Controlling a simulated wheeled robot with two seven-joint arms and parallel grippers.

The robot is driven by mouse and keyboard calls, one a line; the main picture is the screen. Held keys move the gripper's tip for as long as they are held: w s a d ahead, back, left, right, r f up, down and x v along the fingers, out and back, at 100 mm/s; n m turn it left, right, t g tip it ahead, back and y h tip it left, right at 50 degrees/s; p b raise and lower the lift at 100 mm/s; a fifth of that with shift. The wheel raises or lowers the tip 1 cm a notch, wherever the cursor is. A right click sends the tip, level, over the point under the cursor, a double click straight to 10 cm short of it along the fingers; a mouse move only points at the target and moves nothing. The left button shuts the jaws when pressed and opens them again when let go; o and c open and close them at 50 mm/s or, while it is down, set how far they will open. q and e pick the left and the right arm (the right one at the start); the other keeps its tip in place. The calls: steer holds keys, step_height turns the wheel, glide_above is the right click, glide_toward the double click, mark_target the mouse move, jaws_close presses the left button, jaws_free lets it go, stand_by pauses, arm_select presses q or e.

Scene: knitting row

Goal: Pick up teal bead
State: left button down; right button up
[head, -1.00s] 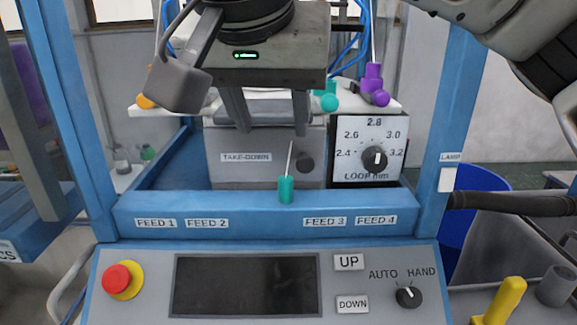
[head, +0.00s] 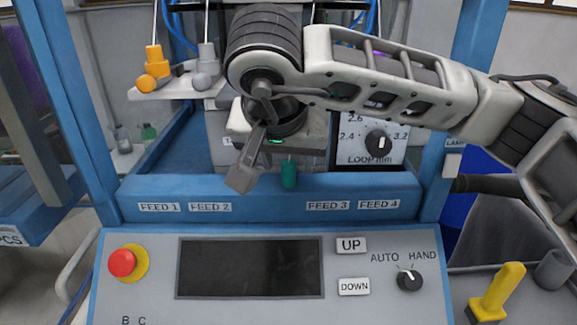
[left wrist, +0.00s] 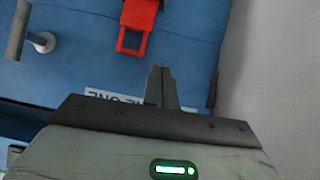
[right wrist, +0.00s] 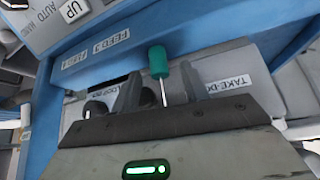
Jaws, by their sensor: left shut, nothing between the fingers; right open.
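A teal upright piece (head: 288,173) with a thin metal rod stands at the blue rail. It also shows in the right wrist view (right wrist: 158,62). My right gripper (right wrist: 160,88) is open, and in its wrist view the rod lies between the fingers, with the teal part just past the tips. I cannot tell whether they touch. No round teal bead shows now; my right arm covers that part of the white shelf. My left gripper (left wrist: 160,72) is shut and empty, away from the teal piece.
The blue rail (head: 160,190) runs above a control panel with a red stop button (head: 122,262). An orange feeder (head: 153,67) and a grey one (head: 206,65) stand on the white shelf. A red part (left wrist: 138,25) lies ahead of my left gripper.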

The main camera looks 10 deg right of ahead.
steer(key=shift+x, duration=0.95)
steer(key=shift+w+f, duration=0.15)
arm_select(q)
steer(key=shift+a+f, duration=0.1)
steer(key=shift+a, duration=0.1)
arm_select(e)
jaws_close()
arm_select(q)
steer(key=shift+s, duration=0.1)
arm_select(e)
steer(key=shift+b, duration=0.6)
arm_select(q)
steer(key=f+b, duration=0.1)
steer(key=d+f+b, duration=0.1)
steer(key=b, duration=0.1)
arm_select(e)
steer(key=s+a, duration=0.3)
steer(key=s, duration=0.5)
steer(key=s+a, duration=0.4)
steer(key=s, duration=0.4)
steer(key=shift+s, duration=0.35)
